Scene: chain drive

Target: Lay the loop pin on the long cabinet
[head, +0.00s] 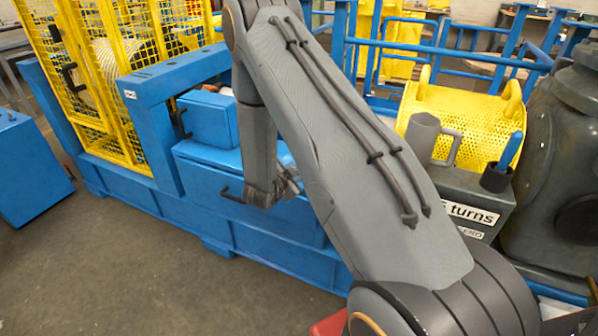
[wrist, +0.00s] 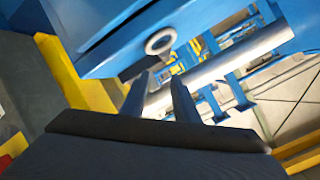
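In the wrist view a grey ring (wrist: 160,41), which looks like the loop pin's loop, shows against the underside or side of a blue part. My gripper (wrist: 156,78) has its two fingers apart, pointing toward the ring. The ring lies just past the fingertips, roughly between them, and I see no grip on it. In the head view my gripper (head: 288,183) is small and partly hidden by my arm, close to the blue machine's front. The pin is not discernible there. I cannot tell for certain which unit is the long cabinet.
The blue machine frame (head: 156,120) carries a yellow mesh guard (head: 95,75) and a blue box (head: 208,118). At right, a grey unit (head: 465,190) bears a grey mug (head: 422,135) and a blue-handled item (head: 508,150). Open floor (head: 120,265) lies in front. A silver bar (wrist: 225,66) crosses behind the fingers.

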